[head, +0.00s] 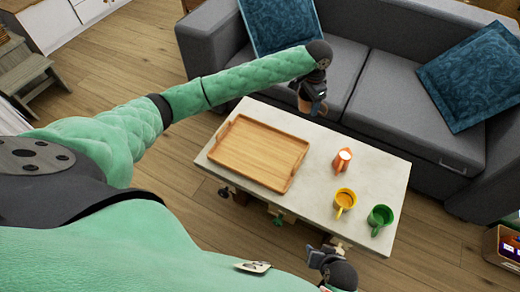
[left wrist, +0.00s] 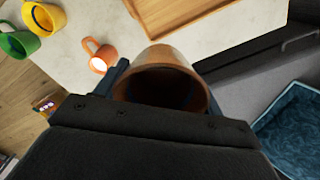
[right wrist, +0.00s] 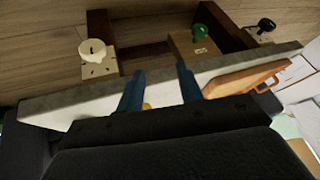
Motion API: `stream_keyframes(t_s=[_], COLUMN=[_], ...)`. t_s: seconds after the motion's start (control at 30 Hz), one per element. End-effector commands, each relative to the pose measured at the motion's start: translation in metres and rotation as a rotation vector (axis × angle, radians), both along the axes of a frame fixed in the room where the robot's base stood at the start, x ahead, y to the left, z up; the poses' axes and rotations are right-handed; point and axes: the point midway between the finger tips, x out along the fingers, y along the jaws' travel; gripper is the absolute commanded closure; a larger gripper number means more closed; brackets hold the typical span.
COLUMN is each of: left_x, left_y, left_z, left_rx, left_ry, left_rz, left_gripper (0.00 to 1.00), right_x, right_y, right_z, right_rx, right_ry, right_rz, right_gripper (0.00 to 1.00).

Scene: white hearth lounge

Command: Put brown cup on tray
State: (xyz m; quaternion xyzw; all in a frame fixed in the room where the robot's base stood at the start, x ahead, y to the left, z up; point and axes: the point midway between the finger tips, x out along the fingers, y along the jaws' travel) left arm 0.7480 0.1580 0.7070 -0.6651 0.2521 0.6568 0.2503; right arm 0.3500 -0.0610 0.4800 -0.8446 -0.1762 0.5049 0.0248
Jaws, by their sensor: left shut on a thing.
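The brown cup (left wrist: 165,62) is in the jaws of my left gripper (head: 312,106), its open mouth showing in the left wrist view. My left gripper is shut on it, above the table's far edge, beyond the tray's right side. In the head view the gripper mostly hides the cup. The wooden tray (head: 258,153) lies empty on the left part of the table; part of it also shows in the left wrist view (left wrist: 180,22). My right gripper (right wrist: 158,88) is open and empty, low near the table's front edge.
On the pale table (head: 310,180), an orange cup (head: 342,161), a yellow cup (head: 345,199) and a green cup (head: 381,217) stand right of the tray. A grey sofa (head: 400,110) with blue cushions (head: 474,78) stands behind. Small items sit lower, under the tabletop.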

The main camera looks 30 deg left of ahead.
Motion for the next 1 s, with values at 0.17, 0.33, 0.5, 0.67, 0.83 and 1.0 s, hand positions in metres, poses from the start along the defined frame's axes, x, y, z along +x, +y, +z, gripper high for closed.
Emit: stream_keyframes(t_s=[0.17,0.33,0.5,0.67,0.83,1.0], left_x=[-0.006,-0.014,-0.024,-0.034,-0.042,-0.046], left_y=[-0.021,-0.040,-0.059,-0.074,-0.085,-0.086], left_z=[-0.028,-0.055,-0.081,-0.104,-0.120,-0.128], left_rx=[-0.002,0.001,0.004,0.005,0.008,0.010], left_ry=[0.001,0.000,0.002,0.006,0.009,0.012], left_rz=[-0.280,-0.553,-0.827,-1.057,-1.225,-1.296], left_gripper=[0.59,0.59,0.59,0.59,0.59,0.59], right_x=[-0.001,-0.004,-0.007,-0.011,-0.014,-0.016], right_y=[-0.002,-0.004,-0.007,-0.010,-0.012,-0.014], right_z=[0.030,0.056,0.082,0.103,0.117,0.124], right_rx=[-0.005,-0.011,-0.018,-0.024,-0.030,-0.031], right_ry=[0.020,0.042,0.064,0.082,0.097,0.103], right_rz=[0.008,0.016,0.024,0.030,0.035,0.037], right_gripper=[0.64,0.64,0.64,0.64,0.64,0.64])
